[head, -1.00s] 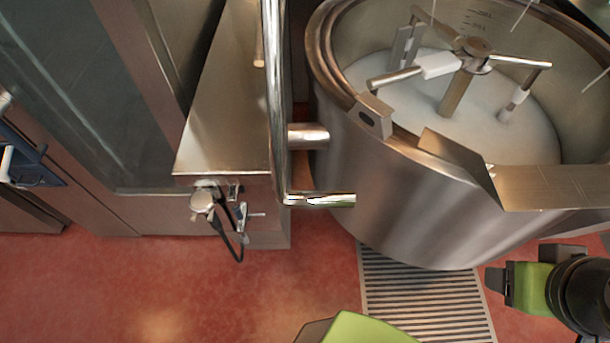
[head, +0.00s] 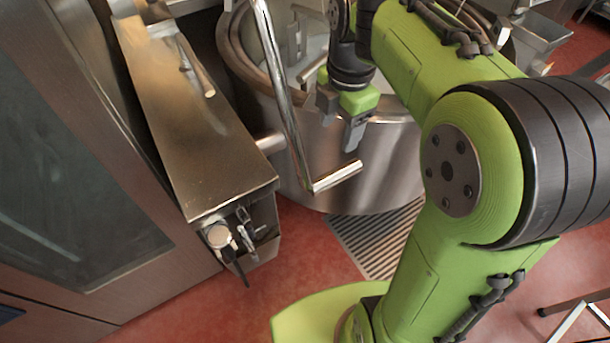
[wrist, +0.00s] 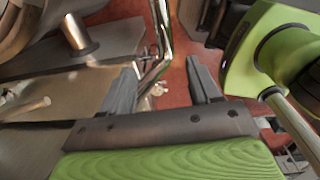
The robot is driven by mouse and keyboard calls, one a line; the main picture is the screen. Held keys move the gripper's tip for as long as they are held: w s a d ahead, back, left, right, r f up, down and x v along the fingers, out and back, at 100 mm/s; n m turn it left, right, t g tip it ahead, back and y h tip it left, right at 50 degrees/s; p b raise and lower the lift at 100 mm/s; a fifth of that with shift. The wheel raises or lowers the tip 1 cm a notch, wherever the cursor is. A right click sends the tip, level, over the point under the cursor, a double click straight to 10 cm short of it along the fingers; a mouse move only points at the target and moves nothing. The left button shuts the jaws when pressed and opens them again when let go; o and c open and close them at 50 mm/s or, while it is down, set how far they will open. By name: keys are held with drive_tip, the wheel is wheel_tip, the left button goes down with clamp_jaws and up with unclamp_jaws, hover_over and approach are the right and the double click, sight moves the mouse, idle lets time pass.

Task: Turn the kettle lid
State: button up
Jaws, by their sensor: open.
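The steel kettle (head: 385,165) stands at the upper middle of the head view, its rim partly hidden by my arm. A shiny bent tube (head: 283,100) runs down in front of it and ends in a short hooked bar. I cannot make out the lid's plate itself. My gripper (head: 340,122) is open and empty, just right of the tube and in front of the kettle wall. In the wrist view, the tube (wrist: 160,35) appears beyond and between the open fingers of my gripper (wrist: 160,78); I see no contact.
A steel console (head: 195,120) with a tap (head: 218,236) on its front stands left of the kettle. A large glass-fronted cabinet (head: 75,170) fills the left side. A floor grate (head: 375,240) lies below the kettle, with red floor (head: 240,305) around it.

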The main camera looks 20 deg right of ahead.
sight(336, 172)
drive_tip(key=f+b, duration=0.1)
drive_tip(key=f, duration=0.4)
drive_tip(key=d+f+b, duration=0.1)
drive_tip(key=f, duration=0.3)
drive_tip(key=f+b, duration=0.1)
drive_tip(key=f, duration=0.4)
drive_tip(key=shift+w+d+f, duration=0.15)
drive_tip(key=shift+f, duration=0.15)
drive_tip(key=shift+w+f, duration=0.1)
drive_tip(key=shift+f, duration=0.25)
clamp_jaws()
